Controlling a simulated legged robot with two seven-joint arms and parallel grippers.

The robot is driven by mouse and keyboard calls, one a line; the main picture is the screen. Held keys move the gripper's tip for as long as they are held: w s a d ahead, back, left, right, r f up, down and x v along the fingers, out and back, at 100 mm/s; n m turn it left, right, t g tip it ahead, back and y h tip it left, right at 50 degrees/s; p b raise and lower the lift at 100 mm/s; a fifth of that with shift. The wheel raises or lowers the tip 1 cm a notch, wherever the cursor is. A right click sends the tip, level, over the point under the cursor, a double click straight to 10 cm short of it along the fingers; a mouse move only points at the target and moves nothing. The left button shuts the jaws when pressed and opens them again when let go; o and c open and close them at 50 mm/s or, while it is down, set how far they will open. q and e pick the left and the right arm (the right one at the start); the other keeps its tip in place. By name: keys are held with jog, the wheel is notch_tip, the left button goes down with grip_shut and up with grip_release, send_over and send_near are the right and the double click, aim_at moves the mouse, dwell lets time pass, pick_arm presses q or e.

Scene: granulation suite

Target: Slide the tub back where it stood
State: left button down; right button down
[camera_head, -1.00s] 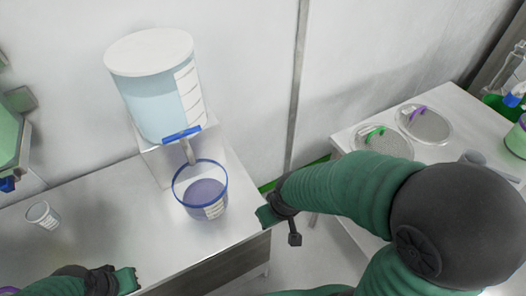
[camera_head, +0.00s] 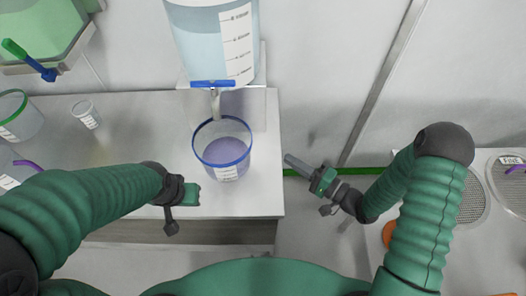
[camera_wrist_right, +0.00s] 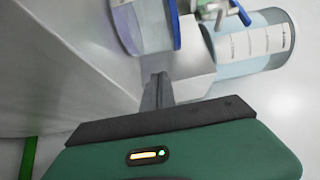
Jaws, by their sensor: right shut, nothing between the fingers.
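The tub (camera_head: 222,150) is clear with a blue rim, a white label and purple contents. It stands upright on the bench below the dispenser's tap (camera_head: 214,100). In the right wrist view the tub (camera_wrist_right: 150,25) shows at the top, beyond the fingertips. My right gripper (camera_head: 289,160) is shut and empty, just off the bench's right end and to the right of the tub, with a gap between them. Its fingers show in the wrist view (camera_wrist_right: 156,92). My left gripper (camera_head: 192,194) is over the bench's front, left of and nearer than the tub; its jaws are unclear.
The large dispenser (camera_head: 210,40) stands behind the tub on a stand. A small cup (camera_head: 87,114) and a green-rimmed tub (camera_head: 18,115) are at the left of the bench (camera_head: 140,120). A second table with round sieves (camera_head: 465,200) is at the right, across a gap.

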pick_arm(q)
jog(key=shift+a, duration=0.2)
pick_arm(e)
jog(key=x, duration=0.6)
jog(key=shift+a, duration=0.25)
pick_arm(q)
jog(key=shift+a+r, duration=0.1)
pick_arm(e)
jog(key=a, duration=0.4)
jog(key=shift+s+a, duration=0.1)
jog(key=shift+s, duration=0.05)
